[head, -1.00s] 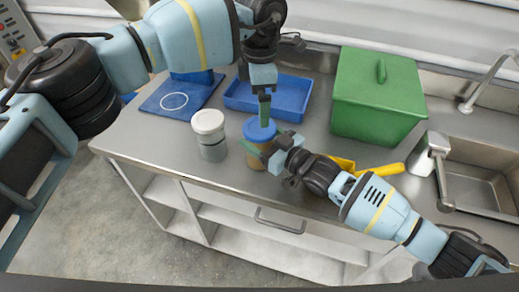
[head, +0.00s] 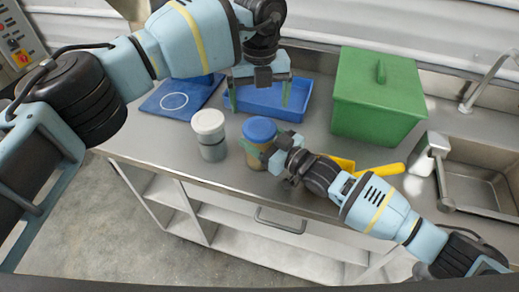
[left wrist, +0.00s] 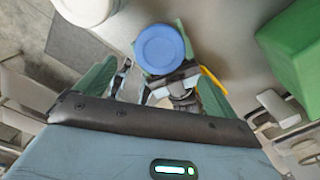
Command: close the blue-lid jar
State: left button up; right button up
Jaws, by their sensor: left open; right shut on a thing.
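The blue-lid jar (head: 258,150) stands on the counter with its blue lid (head: 260,129) on top. Whether the lid is fully seated I cannot tell. The lid also shows from above in the left wrist view (left wrist: 159,48). My right gripper (head: 262,155) is shut on the jar's body, below the lid, from the right. My left gripper (head: 259,101) is open and empty, above and behind the jar, over the blue tray, apart from the lid. Its two fingers point down.
A white-lidded jar (head: 209,135) stands left of the blue-lid jar. Behind are a blue tray (head: 238,98) and a blue board with a white ring (head: 160,106). A green box (head: 375,105), a yellow-handled tool (head: 382,171) and a sink (head: 478,182) are on the right.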

aim_at(260, 127)
pick_arm(q)
jog(key=n, duration=0.3)
jog(key=shift+f, duration=0.1)
dwell(0.3)
jog(key=shift+f, duration=3.95)
jog(key=shift+c, duration=0.4)
jog(key=c, duration=0.9)
jog(key=m, duration=0.5)
jog(key=shift+m, duration=0.4)
jog(key=m, duration=0.6)
jog(key=shift+m, duration=0.4)
